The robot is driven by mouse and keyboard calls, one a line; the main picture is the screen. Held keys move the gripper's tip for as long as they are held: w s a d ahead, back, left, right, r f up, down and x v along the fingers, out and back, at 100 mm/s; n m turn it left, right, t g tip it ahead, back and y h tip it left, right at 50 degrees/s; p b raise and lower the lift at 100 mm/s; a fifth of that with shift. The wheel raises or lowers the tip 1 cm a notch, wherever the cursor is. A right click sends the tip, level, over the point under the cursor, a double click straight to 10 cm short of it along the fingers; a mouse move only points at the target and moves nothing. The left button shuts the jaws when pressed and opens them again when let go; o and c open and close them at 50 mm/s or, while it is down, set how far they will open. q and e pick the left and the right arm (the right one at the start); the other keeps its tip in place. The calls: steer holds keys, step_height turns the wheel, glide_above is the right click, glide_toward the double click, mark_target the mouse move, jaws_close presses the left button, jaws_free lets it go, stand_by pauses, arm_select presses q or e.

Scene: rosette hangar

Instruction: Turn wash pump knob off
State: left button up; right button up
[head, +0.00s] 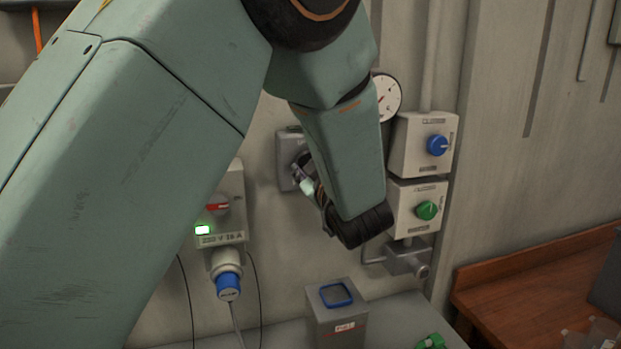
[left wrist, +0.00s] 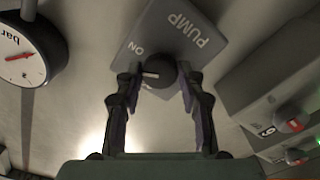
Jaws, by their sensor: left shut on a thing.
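The wash pump knob is a round black knob (left wrist: 158,78) with a white pointer line, on a grey plate (left wrist: 190,22) marked PUMP and ON. In the left wrist view the pointer line lies toward the picture's left, close to the word ON. My left gripper (left wrist: 158,87) has one finger on each side of the knob and is shut on it. In the head view the plate (head: 285,163) is on the wall, and my left gripper (head: 303,177) reaches it; my arm hides the knob there. My right gripper is in neither view.
A dial gauge (head: 386,97), a blue-knob box (head: 410,140) and a green-knob box (head: 402,192) are on the wall right of my arm. A red-switch socket box (head: 232,190) is to the left. A grey box (head: 337,315) stands below.

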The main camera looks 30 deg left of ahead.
arm_select(q)
steer(key=shift+f+n+b, duration=0.15)
steer(key=shift+n+b, duration=6.25)
steer(key=shift+b, duration=1.35)
steer(key=o, duration=1.2)
steer(key=shift+s, duration=0.25)
steer(key=shift+c, duration=0.2)
steer(key=shift+w, duration=0.1)
steer(key=shift+w+r, duration=0.15)
steer(key=shift+r, duration=0.05)
